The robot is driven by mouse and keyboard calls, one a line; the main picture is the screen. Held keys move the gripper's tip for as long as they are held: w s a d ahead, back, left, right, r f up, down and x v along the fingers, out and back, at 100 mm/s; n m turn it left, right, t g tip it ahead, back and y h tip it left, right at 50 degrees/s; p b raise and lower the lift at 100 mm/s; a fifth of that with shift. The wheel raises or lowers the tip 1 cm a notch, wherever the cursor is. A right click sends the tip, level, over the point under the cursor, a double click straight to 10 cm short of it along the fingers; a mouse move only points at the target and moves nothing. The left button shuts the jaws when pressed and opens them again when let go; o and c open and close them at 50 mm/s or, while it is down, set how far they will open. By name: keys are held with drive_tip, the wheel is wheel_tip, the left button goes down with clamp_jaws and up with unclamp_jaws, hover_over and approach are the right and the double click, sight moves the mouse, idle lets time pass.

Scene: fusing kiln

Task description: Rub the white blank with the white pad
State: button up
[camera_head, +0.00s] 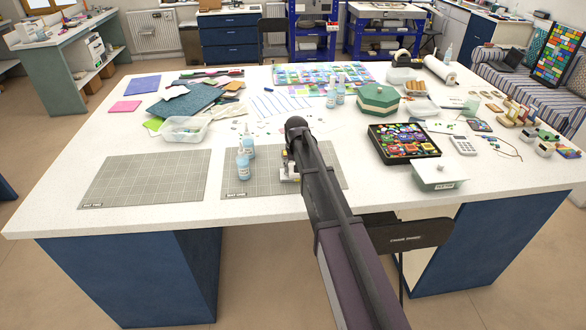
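My arm reaches over the front middle of the white table. My gripper (289,172) is low over the right grey cutting mat (322,182), at the left side of my arm. It is small and mostly hidden by the arm, so I cannot tell if its fingers are open or shut. Something pale and a bit of yellow show at its tip, too small to name. I cannot make out the white blank or the white pad for certain; the arm covers part of the right mat.
Two blue-labelled bottles (243,164) stand on the right mat, just left of my gripper. The left grey mat (145,180) is bare. A clear tub (183,131) stands behind the mats.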

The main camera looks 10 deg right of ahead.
drive_tip(key=shift+s+d+f, duration=0.1)
drive_tip(key=shift+s+d, duration=0.05)
drive_tip(key=shift+d, duration=1.2)
drive_tip(key=shift+d, duration=0.1)
drive_tip(key=shift+s+d, duration=0.1)
drive_tip(key=shift+d, duration=1.55)
drive_tip(key=shift+f, duration=0.1)
drive_tip(key=shift+a, duration=0.2)
drive_tip(key=shift+a, duration=1.65)
drive_tip(key=shift+a, duration=0.1)
drive_tip(key=shift+w+a, duration=0.15)
drive_tip(key=shift+a, duration=0.7)
drive_tip(key=shift+w+a, duration=0.1)
drive_tip(key=shift+a, duration=0.7)
